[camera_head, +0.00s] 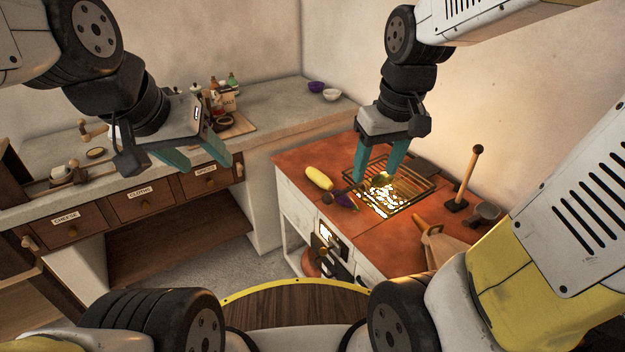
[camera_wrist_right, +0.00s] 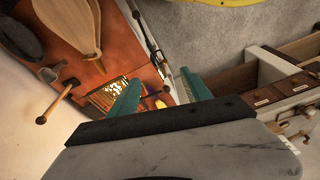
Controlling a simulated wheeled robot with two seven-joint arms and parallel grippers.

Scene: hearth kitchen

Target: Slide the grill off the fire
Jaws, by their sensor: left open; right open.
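The grill (camera_head: 425,187) is a dark wire rack over the glowing fire (camera_head: 385,207) in the orange-topped stove; it also shows in the right wrist view (camera_wrist_right: 108,97). My right gripper (camera_head: 378,174) is open, its teal fingers pointing down in front of the grill in the head view, hiding part of it. I cannot tell whether the fingers touch it. Nothing is seen between them. My left gripper (camera_head: 202,160) is open and empty, in front of the drawer counter on the left, well away from the grill.
A yellow vegetable (camera_head: 319,178) and a purple one (camera_head: 345,200) lie left of the fire. A wooden-handled tool (camera_head: 467,178), a small pan (camera_head: 487,212) and bellows (camera_head: 448,249) are to its right. Bottles and bowls stand on the back counter (camera_head: 285,108).

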